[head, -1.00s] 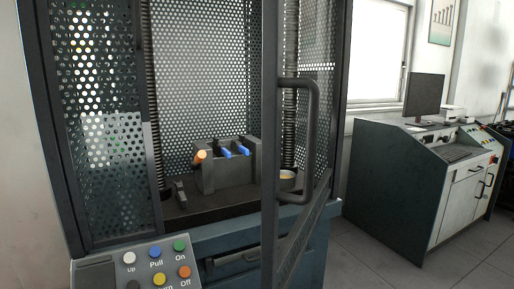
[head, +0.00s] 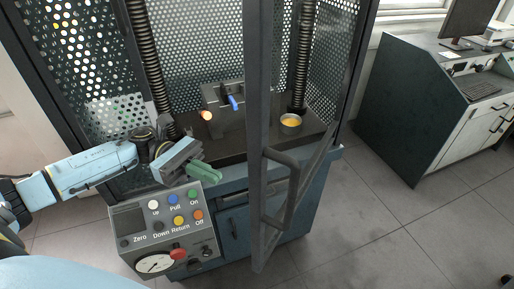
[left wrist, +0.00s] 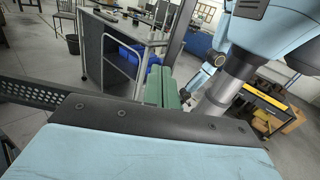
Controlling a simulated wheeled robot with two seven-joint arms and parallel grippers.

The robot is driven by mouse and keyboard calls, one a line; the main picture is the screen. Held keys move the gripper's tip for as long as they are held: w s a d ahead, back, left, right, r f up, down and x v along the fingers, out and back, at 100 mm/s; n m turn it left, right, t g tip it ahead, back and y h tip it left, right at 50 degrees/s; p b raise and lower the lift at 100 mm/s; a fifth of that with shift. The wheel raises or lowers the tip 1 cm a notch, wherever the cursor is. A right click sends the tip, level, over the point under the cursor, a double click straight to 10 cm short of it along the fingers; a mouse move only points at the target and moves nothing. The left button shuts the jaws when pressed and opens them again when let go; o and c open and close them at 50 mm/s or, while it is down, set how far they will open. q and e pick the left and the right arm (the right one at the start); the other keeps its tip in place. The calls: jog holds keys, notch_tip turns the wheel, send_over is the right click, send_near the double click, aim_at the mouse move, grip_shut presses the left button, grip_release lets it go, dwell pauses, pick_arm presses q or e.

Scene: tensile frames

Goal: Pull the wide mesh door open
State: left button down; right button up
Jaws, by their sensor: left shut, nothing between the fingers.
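The wide mesh door stands swung out from the cabinet front, hinged on the right and seen nearly edge-on in the head view. Its dark near post (head: 257,120) rises through the middle of the picture. Its black bar handle (head: 291,190) is on the right of that post. My left gripper (head: 207,174), with green fingers, is shut and empty above the control panel, left of the door and apart from it. The green fingers also show in the left wrist view (left wrist: 161,88). My right gripper is not clearly in view.
A control panel (head: 155,224) with coloured buttons and a gauge is below my left gripper. Inside the cabinet are a grey fixture (head: 225,97) and a round dish (head: 290,121). A desk console (head: 405,110) stands at right. The floor (head: 385,230) between is clear.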

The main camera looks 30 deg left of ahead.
pick_arm(q)
jog(key=d+p, duration=0.3)
jog(key=d, duration=0.6)
jog(key=shift+r+m+p, duration=0.3)
jog(key=shift+r+p, duration=0.1)
pick_arm(e)
jog(key=shift+g, duration=0.3)
jog(key=r, duration=0.1)
jog(key=s+r, duration=0.1)
jog(key=r, duration=0.2)
jog(key=shift+s+d, duration=0.25)
